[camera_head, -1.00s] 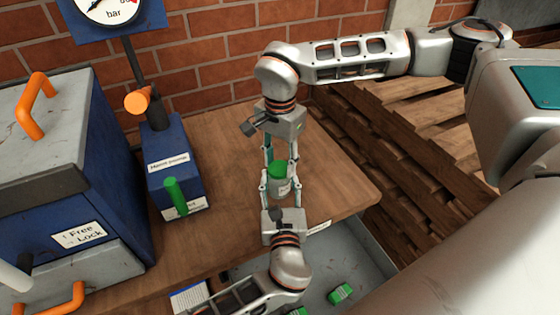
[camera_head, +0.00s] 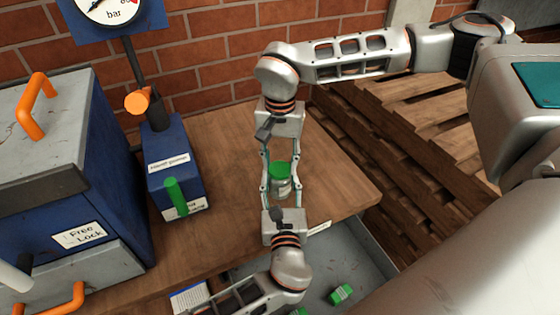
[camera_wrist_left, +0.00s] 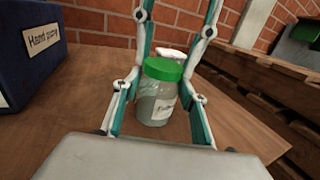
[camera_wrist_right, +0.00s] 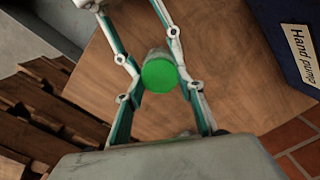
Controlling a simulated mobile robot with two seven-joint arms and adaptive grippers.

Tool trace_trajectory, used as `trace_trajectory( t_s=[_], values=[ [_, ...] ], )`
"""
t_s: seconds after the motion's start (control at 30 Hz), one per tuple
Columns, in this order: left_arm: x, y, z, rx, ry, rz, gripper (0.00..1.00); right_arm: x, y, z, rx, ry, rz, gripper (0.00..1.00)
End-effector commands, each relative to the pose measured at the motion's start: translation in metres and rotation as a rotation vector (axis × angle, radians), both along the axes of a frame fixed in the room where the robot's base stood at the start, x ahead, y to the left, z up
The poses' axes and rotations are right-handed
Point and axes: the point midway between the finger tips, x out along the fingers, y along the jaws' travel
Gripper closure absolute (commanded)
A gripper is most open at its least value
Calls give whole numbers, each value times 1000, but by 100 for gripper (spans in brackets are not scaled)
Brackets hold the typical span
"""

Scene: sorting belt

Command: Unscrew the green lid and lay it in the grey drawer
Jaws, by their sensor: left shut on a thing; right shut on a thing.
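A clear jar (camera_head: 283,187) with a green lid (camera_head: 280,168) stands upright on the wooden bench. My left gripper (camera_head: 281,190), reaching from the front, is shut on the jar body, also seen in the left wrist view (camera_wrist_left: 157,108). My right gripper (camera_head: 279,162), reaching from behind and above, is shut on the green lid, which shows from above in the right wrist view (camera_wrist_right: 160,75). The lid sits on the jar's mouth. A grey drawer (camera_head: 376,266) lies open below the bench's front edge, partly hidden by my arms.
Several small green boxes (camera_head: 341,293) lie in the drawer. A blue hand pump box (camera_head: 175,165) with a green lever stands left of the jar. A larger blue cabinet (camera_head: 70,180) stands further left. Wooden pallets (camera_head: 420,150) stand right of the bench.

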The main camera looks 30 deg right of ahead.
Motion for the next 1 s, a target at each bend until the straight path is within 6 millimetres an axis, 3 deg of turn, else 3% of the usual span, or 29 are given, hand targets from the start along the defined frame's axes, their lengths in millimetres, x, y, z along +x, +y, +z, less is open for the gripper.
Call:
trace_trajectory(
  t_s=[0.03,0.07,0.13,0.57,1.0],
  values=[
    [7,5,-1,4,-1,13,97,-8,2,-3,0,24,0,92],
    [7,5,-1,5,-1,13,97,-8,2,-3,0,24,0,60],
    [7,5,-1,5,-1,14,97,-8,1,-3,-1,23,-1,43],
    [2,2,-1,2,0,5,97,-3,0,0,1,11,-5,43],
    [1,1,-1,2,1,3,97,-3,0,29,1,8,-6,43]
  ],
)
